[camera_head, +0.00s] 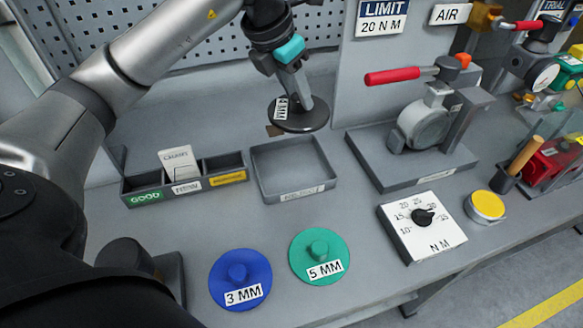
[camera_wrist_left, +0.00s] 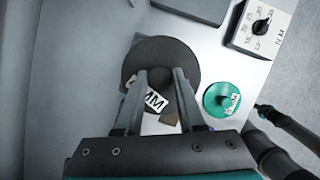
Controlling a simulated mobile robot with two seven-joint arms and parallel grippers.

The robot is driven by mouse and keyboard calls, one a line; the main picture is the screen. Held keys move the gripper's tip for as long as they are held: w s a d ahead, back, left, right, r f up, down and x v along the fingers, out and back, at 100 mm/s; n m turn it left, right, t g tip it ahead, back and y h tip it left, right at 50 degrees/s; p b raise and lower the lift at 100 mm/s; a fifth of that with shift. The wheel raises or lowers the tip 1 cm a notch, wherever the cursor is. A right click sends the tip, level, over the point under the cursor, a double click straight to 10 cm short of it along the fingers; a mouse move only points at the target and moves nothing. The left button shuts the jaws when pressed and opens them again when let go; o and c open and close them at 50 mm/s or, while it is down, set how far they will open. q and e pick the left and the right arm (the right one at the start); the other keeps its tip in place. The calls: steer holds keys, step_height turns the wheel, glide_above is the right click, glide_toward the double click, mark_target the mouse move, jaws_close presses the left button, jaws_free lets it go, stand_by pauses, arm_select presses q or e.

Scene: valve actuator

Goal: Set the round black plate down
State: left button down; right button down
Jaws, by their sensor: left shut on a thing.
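The round black plate (camera_head: 300,118) carries a white label that partly reads "MM". My left gripper (camera_head: 298,98) is shut on it and holds it in the air above the back of the bench, behind the grey tray. In the left wrist view the black plate (camera_wrist_left: 185,60) sits at the fingertips of the left gripper (camera_wrist_left: 158,75), and the fingers cover part of the label. A brown piece shows at the plate's edge, partly hidden. My right gripper is not in view.
An empty grey tray (camera_head: 258,187) lies below the plate. A blue 3 MM plate (camera_head: 222,293) and a green 5 MM plate (camera_head: 300,265) lie in front. A sorting bin (camera_head: 150,199) stands left, a red-handled clamp device (camera_head: 425,125) right. A dial box (camera_head: 445,240) is front right.

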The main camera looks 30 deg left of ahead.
mark_target(276, 126)
arm_select(q)
steer(key=a+r+n, duration=0.1)
steer(key=n, duration=0.1)
steer(key=w+a+r+n+y, duration=0.1)
steer(key=n, duration=0.1)
steer(key=shift+y, duration=0.3)
step_height(276, 126, down, 20)
steer(key=shift+b, duration=1.25)
steer(key=c, duration=0.5)
jaws_free()
steer(key=p+v, duration=0.1)
steer(key=v, duration=1.1)
steer(key=shift+s+p, duration=0.1)
steer(key=shift+p, duration=0.2)
